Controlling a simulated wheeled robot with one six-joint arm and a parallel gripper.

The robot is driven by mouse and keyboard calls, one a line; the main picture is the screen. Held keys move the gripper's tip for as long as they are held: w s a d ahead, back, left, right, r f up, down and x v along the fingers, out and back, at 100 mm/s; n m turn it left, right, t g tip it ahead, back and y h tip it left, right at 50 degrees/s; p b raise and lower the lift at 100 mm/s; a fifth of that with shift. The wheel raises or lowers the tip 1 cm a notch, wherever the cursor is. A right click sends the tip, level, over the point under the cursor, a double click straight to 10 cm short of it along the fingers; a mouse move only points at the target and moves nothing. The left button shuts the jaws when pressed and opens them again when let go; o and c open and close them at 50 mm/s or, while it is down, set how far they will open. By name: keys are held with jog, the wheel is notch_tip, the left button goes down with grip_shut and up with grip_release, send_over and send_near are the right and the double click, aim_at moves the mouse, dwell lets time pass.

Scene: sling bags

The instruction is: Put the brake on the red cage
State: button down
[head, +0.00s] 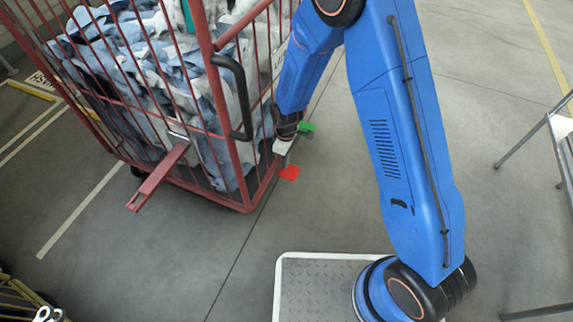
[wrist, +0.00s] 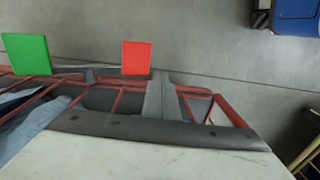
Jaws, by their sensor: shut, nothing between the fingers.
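The red cage (head: 232,195) is a tall wire trolley, filled with blue-grey cloth, at the left of the head view. At its lower right corner a red pedal (head: 289,172) and a green pedal (head: 308,127) stick out low over the floor. The wrist view shows the green pedal (wrist: 27,54) at left and the red pedal (wrist: 136,58) near the middle. My gripper (head: 282,147) is shut and empty beside the cage, close to both pedals. In the wrist view its grey fingers (wrist: 160,97) reach up to the red pedal's lower right corner; I cannot tell whether they touch.
A red bar (head: 158,178) juts from the cage's front, and a black handle (head: 239,95) is on its corner. A metal-legged stand (head: 535,130) is at the right. Grey floor (head: 190,260) is clear in front of the cage.

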jog(key=shift+s+r, duration=0.25)
jog(key=shift+r, duration=0.65)
jog(key=s+d+r+m+t, duration=0.1)
jog(key=d+r+m, duration=0.1)
jog(key=d+r, duration=0.55)
jog(key=s+d+r+m+t, duration=0.15)
jog(key=d+r, duration=0.25)
jog(key=r, duration=0.7)
jog(key=s+d+r+m, duration=0.1)
jog(key=d+r+m, duration=0.2)
jog(key=d+r, duration=0.5)
jog(key=s+d+r+m+t, duration=0.1)
jog(key=s+d+r+m, duration=0.1)
jog(key=s+d+r, duration=0.2)
jog(key=s+d+r+m, duration=0.3)
jog(key=s+d+r, duration=0.1)
jog(key=s, duration=0.6)
jog(key=s+d+r+m+t, duration=0.1)
jog(key=s+d+r+m, duration=0.1)
jog(key=s+d+r, duration=0.3)
jog(key=s+r, duration=0.1)
jog(key=s, duration=0.2)
jog(key=shift+t, duration=0.35)
